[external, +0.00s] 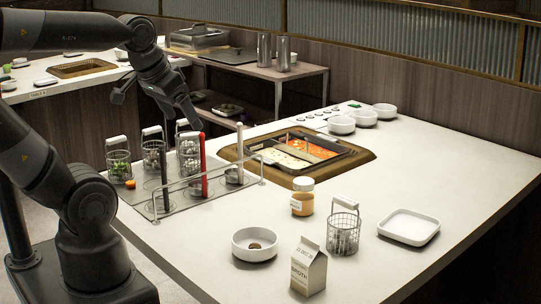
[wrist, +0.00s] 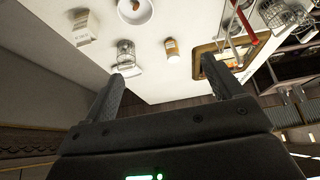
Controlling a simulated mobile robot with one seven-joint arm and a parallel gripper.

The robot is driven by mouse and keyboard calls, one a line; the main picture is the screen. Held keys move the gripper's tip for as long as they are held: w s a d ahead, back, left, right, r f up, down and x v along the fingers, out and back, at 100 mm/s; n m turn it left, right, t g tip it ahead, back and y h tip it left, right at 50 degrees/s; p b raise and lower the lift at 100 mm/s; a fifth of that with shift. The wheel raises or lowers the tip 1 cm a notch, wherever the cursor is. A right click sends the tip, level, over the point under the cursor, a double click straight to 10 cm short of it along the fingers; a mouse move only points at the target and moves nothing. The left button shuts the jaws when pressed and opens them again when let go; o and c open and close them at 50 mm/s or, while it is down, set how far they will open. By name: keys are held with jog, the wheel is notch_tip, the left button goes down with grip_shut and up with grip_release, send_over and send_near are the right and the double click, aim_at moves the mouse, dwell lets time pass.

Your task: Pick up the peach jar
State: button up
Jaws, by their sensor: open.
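My gripper (external: 156,105) is high above the left part of the table, over the wire basket rack and well away from the jar. In the wrist view my gripper (wrist: 164,80) has its two fingers wide apart with nothing between them.
A wire basket (external: 343,230) stands just right of the jar. A white bowl (external: 255,244), a broth carton (external: 309,267) and a square white plate (external: 409,227) are nearby. The hot pot (external: 300,150) sits behind. A rack with a red upright ladle (external: 204,165) stands left.

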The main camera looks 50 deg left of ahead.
jog(key=shift+w, duration=0.1)
jog(key=m+g, duration=0.3)
jog(key=g, duration=0.3)
send_over(305, 182)
notch_tip(305, 182, down, 22)
jog(key=shift+f, duration=0.15)
notch_tip(305, 182, down, 5)
jog(key=shift+a+r, duration=0.1)
jog(key=shift+a+f, duration=0.15)
jog(key=shift+f, duration=1.3)
jog(key=shift+a+f, duration=0.15)
jog(key=shift+f, duration=1.3)
